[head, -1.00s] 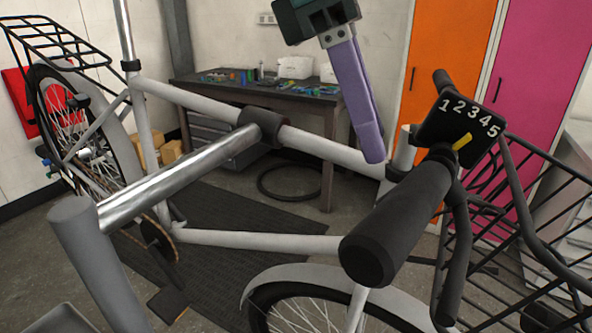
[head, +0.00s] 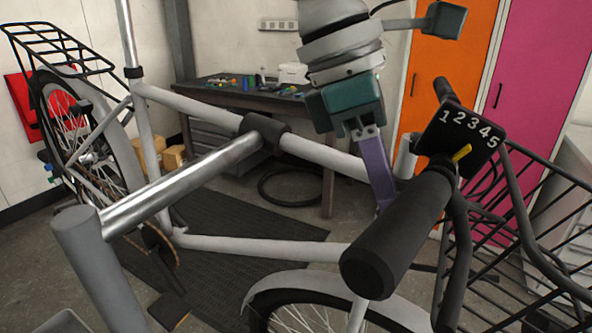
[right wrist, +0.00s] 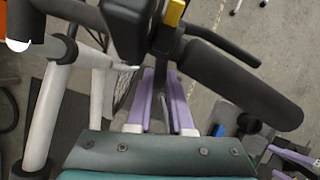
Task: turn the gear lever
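The gear lever (head: 462,153) is a small yellow tab on the black shifter box (head: 436,138), below the white numbers 1 to 5. Its tip points up and right, towards the 5. In the right wrist view the yellow lever (right wrist: 173,12) shows at the top edge. My right gripper (head: 383,205) hangs from above, left of the shifter, its tips partly hidden behind the black handlebar grip (head: 395,235). In the right wrist view its two purple fingers (right wrist: 161,75) stand apart below the shifter, open. Purple fingers at the lower right, probably my left gripper (right wrist: 290,163), are cut by the edge.
The black handlebar grip and a dark bar flank the shifter. A black wire basket (head: 545,210) stands to the right. The grey bike frame (head: 320,152) crosses behind my gripper. A workbench (head: 225,92) and orange and pink lockers stand at the back.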

